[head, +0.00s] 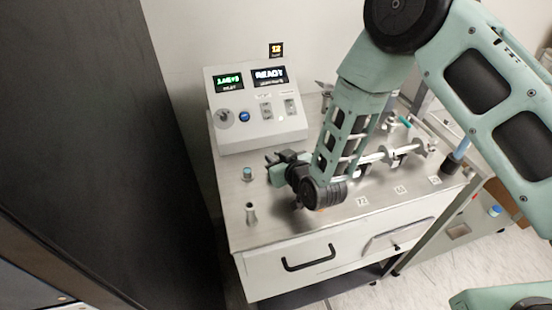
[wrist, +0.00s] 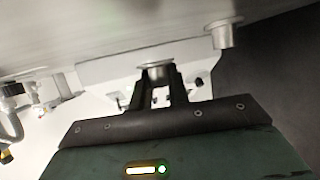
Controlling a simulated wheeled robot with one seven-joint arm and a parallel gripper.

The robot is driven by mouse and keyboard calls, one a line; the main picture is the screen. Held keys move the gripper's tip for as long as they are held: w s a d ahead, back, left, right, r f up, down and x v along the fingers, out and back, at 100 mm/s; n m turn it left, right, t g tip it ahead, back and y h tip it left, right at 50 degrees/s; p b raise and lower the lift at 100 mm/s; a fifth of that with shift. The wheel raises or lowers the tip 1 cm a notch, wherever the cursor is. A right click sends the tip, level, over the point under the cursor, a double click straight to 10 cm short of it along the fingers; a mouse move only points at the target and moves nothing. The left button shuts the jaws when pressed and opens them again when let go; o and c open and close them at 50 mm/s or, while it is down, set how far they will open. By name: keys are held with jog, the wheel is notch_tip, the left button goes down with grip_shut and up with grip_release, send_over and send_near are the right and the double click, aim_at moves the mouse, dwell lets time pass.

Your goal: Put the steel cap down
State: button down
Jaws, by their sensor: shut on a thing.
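My gripper (head: 272,160) is low over the left part of the steel bench top (head: 300,222), in front of the console. In the wrist view my gripper (wrist: 157,92) is shut on a small round grey metal piece, the steel cap (wrist: 156,71), held between the fingertips. The head view does not show the cap clearly. I cannot tell whether the cap touches the bench.
The console (head: 257,115) with lit displays is at the back. A metal pipe line (head: 383,156) runs to the right of my gripper.

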jog(key=shift+s+d+f+b, duration=0.1)
jog(key=shift+s+f+b, duration=0.1)
jog(key=shift+f+b, duration=0.3)
jog(key=c, duration=1.3)
grip_release()
jog(key=shift+f, duration=0.2)
jog(key=shift+c, duration=0.2)
jog(key=shift+r, duration=0.1)
jog(key=shift+w+r+p, duration=0.1)
jog(key=shift+r+p, duration=0.45)
jog(key=shift+p, duration=0.3)
jog(key=b+v, duration=0.4)
jog(key=v, duration=0.8)
jog(key=shift+w+r, duration=0.1)
jog(key=shift+r, duration=0.05)
jog(key=s+d+r+g+h, duration=0.2)
jog(key=s+r+g, duration=0.2)
jog(key=s, duration=0.3)
jog(key=s+d+r+n+g+h, duration=0.1)
jog(key=s+d+r+g+h, duration=0.1)
jog(key=s, duration=0.5)
jog(key=s+d+r+n+g+h, duration=0.1)
jog(key=s+d+r+g+h, duration=0.1)
jog(key=s+d+r+g, duration=0.2)
jog(key=s+r+g, duration=0.1)
jog(key=s, duration=0.2)
jog(key=shift+r+g, duration=0.3)
jog(key=shift+g, duration=0.1)
